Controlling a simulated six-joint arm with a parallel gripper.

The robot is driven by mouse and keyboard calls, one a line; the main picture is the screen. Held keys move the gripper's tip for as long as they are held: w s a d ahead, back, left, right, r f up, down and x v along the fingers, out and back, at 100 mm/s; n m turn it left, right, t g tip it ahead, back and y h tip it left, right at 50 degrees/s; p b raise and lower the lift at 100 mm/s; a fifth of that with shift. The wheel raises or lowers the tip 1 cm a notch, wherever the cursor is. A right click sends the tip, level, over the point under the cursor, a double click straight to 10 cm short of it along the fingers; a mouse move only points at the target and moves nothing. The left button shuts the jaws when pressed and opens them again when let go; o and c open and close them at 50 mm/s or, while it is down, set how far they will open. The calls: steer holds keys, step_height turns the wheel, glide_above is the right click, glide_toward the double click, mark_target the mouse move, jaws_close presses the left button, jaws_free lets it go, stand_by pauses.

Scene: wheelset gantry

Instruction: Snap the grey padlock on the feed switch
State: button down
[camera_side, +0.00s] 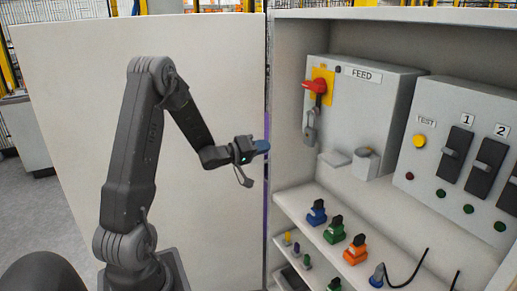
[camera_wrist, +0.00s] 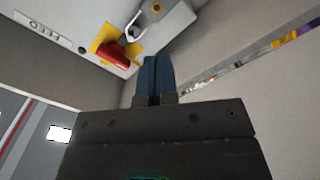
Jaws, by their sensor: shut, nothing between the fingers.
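The feed switch has a red handle (camera_side: 315,86) on a yellow plate (camera_side: 327,75), on the front of the grey FEED box (camera_side: 385,85). A grey padlock (camera_side: 311,132) hangs just below the handle; whether its shackle is closed is too small to tell. My gripper (camera_side: 266,146), with blue fingers, is shut and empty, left of the padlock and slightly lower, clearly apart from it. In the wrist view the shut fingers (camera_wrist: 152,62) show below the red handle (camera_wrist: 115,56), and a grey loop (camera_wrist: 134,30) shows beside it.
A small ledge (camera_side: 335,158) and a grey cup (camera_side: 365,163) sit below the FEED box. Blue, green and orange padlocks (camera_side: 355,250) stand on the shelf below. A switch panel (camera_side: 455,150) is at right. The cabinet's left edge (camera_side: 268,200) is close to my gripper.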

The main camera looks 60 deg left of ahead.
mark_target(308, 136)
steer(key=w, duration=1.4)
steer(key=shift+w+d, duration=0.15)
steer(key=shift+w, duration=0.2)
steer(key=shift+w, duration=0.2)
steer(key=shift+s, duration=0.15)
steer(key=s, duration=1.5)
steer(key=s+d+r+m+g+y, duration=0.35)
steer(key=d+r+g, duration=0.35)
steer(key=d, duration=0.5)
steer(key=s+d+m+g+h, duration=0.3)
steer(key=s+d+m+g, duration=0.2)
steer(key=s+d, duration=1.1)
steer(key=shift+s+d+r+m, duration=0.15)
steer(key=shift+s+d+m, duration=0.25)
steer(key=shift+s+m, duration=0.6)
steer(key=shift+w+h, duration=0.2)
steer(key=shift+h, duration=0.05)
stand_by(0.3)
